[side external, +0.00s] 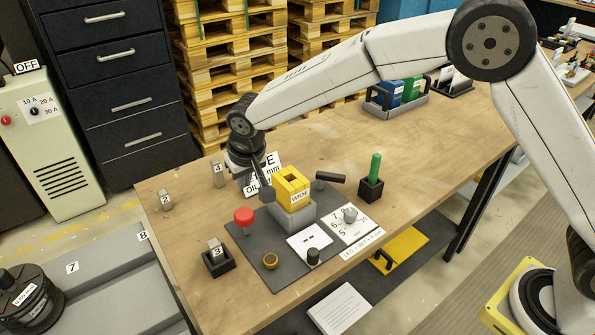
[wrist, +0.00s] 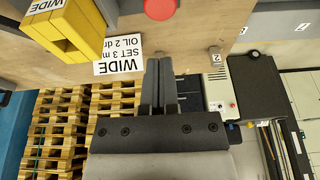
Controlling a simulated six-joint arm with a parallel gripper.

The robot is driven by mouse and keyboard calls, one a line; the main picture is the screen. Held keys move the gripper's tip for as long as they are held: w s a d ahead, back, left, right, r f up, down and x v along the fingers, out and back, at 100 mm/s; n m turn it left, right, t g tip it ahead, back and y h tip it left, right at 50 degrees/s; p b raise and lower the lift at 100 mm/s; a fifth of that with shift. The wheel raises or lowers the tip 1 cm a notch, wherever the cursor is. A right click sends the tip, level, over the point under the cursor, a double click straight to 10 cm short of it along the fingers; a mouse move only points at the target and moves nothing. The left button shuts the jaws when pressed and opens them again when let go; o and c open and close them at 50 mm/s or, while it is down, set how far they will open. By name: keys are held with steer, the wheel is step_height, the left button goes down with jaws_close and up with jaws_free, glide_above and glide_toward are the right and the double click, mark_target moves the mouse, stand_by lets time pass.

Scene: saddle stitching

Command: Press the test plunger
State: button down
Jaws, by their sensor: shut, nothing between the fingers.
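The red round-topped plunger (side external: 244,216) stands upright on a dark plate (side external: 263,247), at its left part. In the wrist view the red cap (wrist: 160,8) is at the top edge, beyond my fingertips and partly cut off. My gripper (side external: 266,193) is shut and empty, pointing down behind the plunger and beside the yellow WIDE block. Its two dark fingers (wrist: 158,62) lie together in the wrist view. They look apart from the plunger, though the exact gap is hard to judge.
The yellow WIDE block (side external: 291,188) sits on a grey base close right of my fingers. A dark lever (side external: 330,177), a dial (side external: 350,215), a black knob (side external: 313,256) and a brass ring (side external: 270,261) stand nearby. A green-handled tool (side external: 375,166) is further right.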

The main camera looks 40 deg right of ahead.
steer(key=shift+v, duration=1.3)
steer(key=shift+d, duration=0.1)
steer(key=s+d+f, duration=0.3)
steer(key=s+d, duration=2)
steer(key=shift+s+g, duration=0.25)
steer(key=shift+g, duration=0.15)
